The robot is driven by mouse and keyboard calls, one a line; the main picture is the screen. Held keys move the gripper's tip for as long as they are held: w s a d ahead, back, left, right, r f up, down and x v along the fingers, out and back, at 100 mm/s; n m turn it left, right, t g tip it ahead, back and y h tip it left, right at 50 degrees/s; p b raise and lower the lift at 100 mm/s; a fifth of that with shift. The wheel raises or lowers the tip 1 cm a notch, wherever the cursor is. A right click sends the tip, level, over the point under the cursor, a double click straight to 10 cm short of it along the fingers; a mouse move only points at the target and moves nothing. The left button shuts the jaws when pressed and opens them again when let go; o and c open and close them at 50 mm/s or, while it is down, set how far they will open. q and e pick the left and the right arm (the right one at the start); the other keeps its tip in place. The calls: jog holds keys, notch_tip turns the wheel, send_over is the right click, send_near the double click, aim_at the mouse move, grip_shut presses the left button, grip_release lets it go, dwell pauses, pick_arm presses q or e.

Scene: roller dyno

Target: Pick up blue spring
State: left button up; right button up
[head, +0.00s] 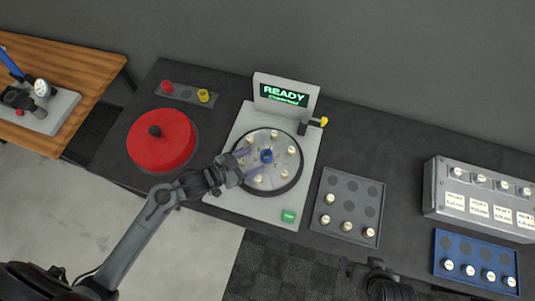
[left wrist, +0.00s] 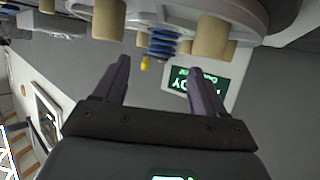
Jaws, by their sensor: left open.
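The blue spring (head: 266,155) stands at the middle of the round disc (head: 283,189) of the grey machine, ringed by several small pale rollers. In the left wrist view the coiled blue spring (left wrist: 164,42) shows just beyond and between my fingertips, apart from them. My left gripper (head: 246,163) is open and empty, at the left side of the disc with its fingers pointing toward the spring. Its two fingers also show spread in the left wrist view (left wrist: 159,66). My right gripper (head: 366,268) shows dark at the bottom edge of the head view; its jaws are unclear.
A screen reading READY (head: 285,95) stands behind the disc, with a green button (head: 289,216) in front. A red disc (head: 161,141) lies left. A grey tray (head: 345,182) and a blue tray (head: 476,244) hold pale pieces at right. The rollers stand close around the spring.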

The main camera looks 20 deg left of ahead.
aim_at(265, 155)
pick_arm(q)
jog(key=shift+x, duration=2.75)
jog(key=shift+a+f, duration=0.1)
jog(key=shift+a, duration=0.05)
jog(key=c, duration=1.1)
jog(key=shift+c, duration=0.3)
